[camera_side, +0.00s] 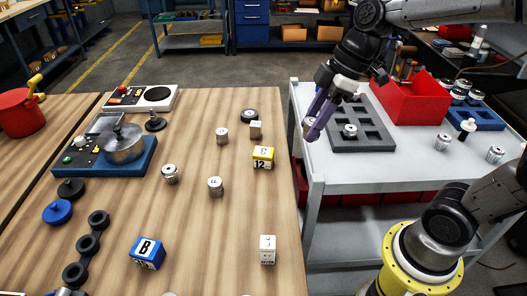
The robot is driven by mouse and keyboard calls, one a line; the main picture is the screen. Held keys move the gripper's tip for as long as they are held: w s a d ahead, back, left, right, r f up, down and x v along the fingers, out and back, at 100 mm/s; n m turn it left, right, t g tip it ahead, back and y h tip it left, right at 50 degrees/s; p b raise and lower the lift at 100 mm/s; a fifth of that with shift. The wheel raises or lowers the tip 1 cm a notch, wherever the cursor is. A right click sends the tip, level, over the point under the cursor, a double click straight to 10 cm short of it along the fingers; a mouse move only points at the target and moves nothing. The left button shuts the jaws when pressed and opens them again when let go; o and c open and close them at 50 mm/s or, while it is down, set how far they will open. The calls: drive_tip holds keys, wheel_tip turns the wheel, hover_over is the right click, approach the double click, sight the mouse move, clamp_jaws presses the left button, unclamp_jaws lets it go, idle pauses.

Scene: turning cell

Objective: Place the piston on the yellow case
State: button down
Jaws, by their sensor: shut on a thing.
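The yellow case (263,157) is a small yellow and white block marked C and 12, sitting on the wooden table. Nothing rests on its top. My gripper (314,122), with purple fingers, is up and to the right of the case, near the gap between the wooden table and the grey bench. It is shut on a small silver piston (307,123), mostly hidden behind the fingers. Similar silver pieces stand on the table, among them one left of the case (222,135) and one below it (216,186).
A grey tray (375,136) with square pockets holds one silver piece (350,131) beside a red bin (410,98). A blue case (147,253) and a white case (268,249) stand nearer the front. The table between the yellow and white cases is clear.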

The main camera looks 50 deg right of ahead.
drive_tip(key=shift+w+d+m, duration=0.25)
drive_tip(key=shift+d+m, duration=0.05)
drive_tip(key=shift+d, duration=0.5)
drive_tip(key=w+f, duration=0.4)
drive_tip(key=w, duration=0.4)
approach(258, 151)
drive_tip(key=shift+w+a+f, duration=0.1)
drive_tip(key=shift+a+f, duration=0.1)
drive_tip(key=shift+a, duration=0.25)
drive_tip(key=shift+a+f, duration=0.25)
drive_tip(key=shift+a, duration=0.2)
drive_tip(key=shift+w+f, duration=0.5)
drive_tip(key=shift+f, duration=0.15)
drive_tip(key=shift+w+f, duration=0.1)
drive_tip(key=shift+f, duration=1.55)
drive_tip(key=shift+c, duration=2.1)
unclamp_jaws()
drive_tip(key=shift+f, duration=0.15)
